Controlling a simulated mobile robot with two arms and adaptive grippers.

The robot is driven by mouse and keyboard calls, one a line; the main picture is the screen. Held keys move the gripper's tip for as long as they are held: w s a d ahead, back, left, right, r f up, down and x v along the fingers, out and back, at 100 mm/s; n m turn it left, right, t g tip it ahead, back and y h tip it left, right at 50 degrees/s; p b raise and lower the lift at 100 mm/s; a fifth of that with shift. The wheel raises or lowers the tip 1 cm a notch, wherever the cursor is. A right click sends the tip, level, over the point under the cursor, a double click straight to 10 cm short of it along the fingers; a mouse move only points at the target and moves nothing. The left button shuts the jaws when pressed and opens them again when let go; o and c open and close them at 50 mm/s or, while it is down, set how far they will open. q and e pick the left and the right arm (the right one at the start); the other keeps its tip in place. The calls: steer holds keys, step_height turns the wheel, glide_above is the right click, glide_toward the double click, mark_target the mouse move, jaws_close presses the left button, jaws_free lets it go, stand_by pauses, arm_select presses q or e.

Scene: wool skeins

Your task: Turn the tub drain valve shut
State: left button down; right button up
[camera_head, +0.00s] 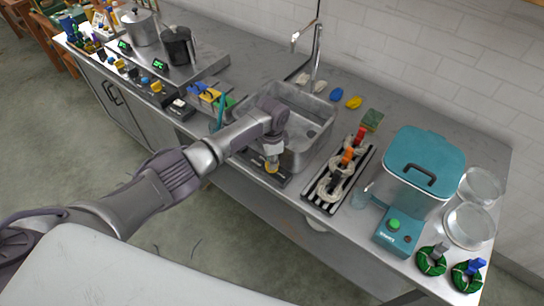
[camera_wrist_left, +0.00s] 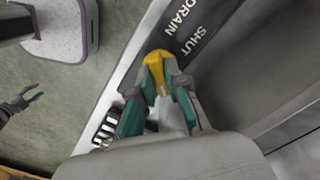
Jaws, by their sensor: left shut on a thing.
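The yellow drain valve handle (camera_head: 271,167) sits on a dark plate at the front of the sink (camera_head: 312,119). My left gripper (camera_head: 272,156) comes down on it from above and is shut on it. In the left wrist view the yellow handle (camera_wrist_left: 157,57) is between the teal-padded fingers (camera_wrist_left: 160,82). The dark plate (camera_wrist_left: 172,48) reads "DRAIN" and "SHUT" beside the handle. The handle's exact angle is partly hidden by the fingers. My right gripper (camera_wrist_left: 34,94) shows small over the floor in the left wrist view, with its fingertips apart and nothing between them.
A striped rack (camera_head: 325,196) with pale skeins stands right of the valve, with a teal-lidded machine (camera_head: 426,160) beyond. A faucet (camera_head: 316,60) rises behind the sink. Green skeins (camera_head: 432,260) lie at the far right.

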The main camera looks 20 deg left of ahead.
arm_select(q)
steer(key=n+p, duration=0.1)
steer(key=n, duration=0.2)
steer(key=shift+r+n+p, duration=0.15)
steer(key=shift+n+p, duration=0.15)
steer(key=shift+p, duration=0.1)
steer(key=shift+n+p, duration=0.7)
steer(key=shift+n, duration=1.2)
steer(key=shift+w, duration=0.1)
steer(key=c, duration=1.4)
jaws_free()
steer(key=shift+c, duration=0.2)
step_height(320, 180, up, 12)
